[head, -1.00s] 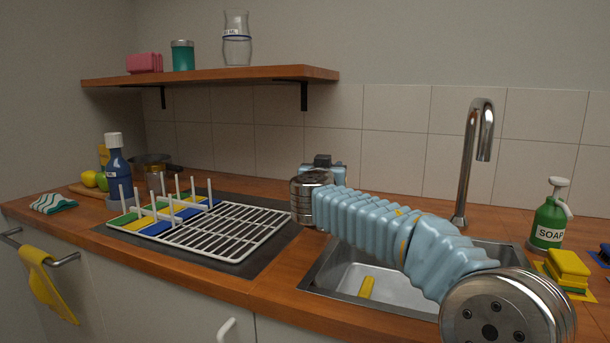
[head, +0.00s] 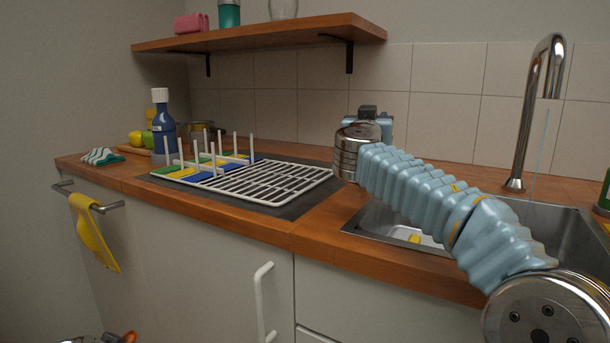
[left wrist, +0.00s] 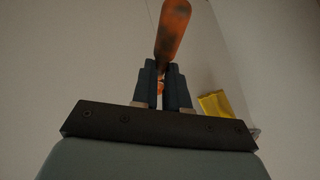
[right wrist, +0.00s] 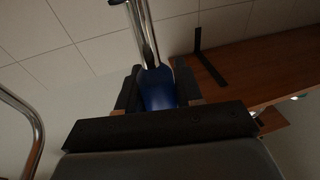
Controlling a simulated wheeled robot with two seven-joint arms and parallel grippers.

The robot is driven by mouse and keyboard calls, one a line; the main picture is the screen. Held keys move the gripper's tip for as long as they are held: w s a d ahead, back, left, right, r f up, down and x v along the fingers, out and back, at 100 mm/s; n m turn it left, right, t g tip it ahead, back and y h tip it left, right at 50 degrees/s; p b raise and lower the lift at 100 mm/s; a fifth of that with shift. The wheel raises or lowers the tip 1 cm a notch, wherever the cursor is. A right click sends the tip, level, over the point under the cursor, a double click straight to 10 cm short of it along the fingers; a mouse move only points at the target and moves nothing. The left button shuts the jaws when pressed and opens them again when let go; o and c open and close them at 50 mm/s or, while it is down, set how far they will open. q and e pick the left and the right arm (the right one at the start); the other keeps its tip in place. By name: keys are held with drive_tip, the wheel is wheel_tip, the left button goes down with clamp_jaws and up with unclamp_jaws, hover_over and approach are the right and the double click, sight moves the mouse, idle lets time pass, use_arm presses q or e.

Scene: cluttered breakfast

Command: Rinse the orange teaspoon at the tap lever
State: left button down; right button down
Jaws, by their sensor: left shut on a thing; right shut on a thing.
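The orange teaspoon (left wrist: 172,35) is held in my left gripper (left wrist: 168,75), one end pointing away from the jaws. In the head view only an orange tip of it (head: 129,338) shows at the bottom left edge, low and left of the sink. My right gripper (right wrist: 157,90) is shut on a blue grip (right wrist: 158,92) on a chrome rod. It looks like the tap lever, but in the head view my right arm hides it. The chrome tap spout (head: 530,110) stands at the sink (head: 575,225). A thin stream of water (head: 541,150) falls from it.
A white dish rack (head: 285,182) stands left of the sink. A wooden shelf (head: 270,38) is above. A yellow towel (head: 92,235) hangs on the cabinet rail. Free room lies before the cabinet front.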

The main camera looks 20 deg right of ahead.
use_arm(q)
drive_tip(key=shift+f+b, duration=0.35)
drive_tip(key=shift+f, duration=0.55)
use_arm(e)
drive_tip(key=shift+a+f, duration=0.1)
drive_tip(key=shift+f, duration=0.15)
use_arm(q)
drive_tip(key=shift+f, duration=0.15)
use_arm(e)
drive_tip(key=shift+s+r, duration=0.1)
drive_tip(key=shift+r, duration=0.15)
drive_tip(key=c, duration=0.8)
unclamp_jaws()
drive_tip(key=shift+c, duration=0.2)
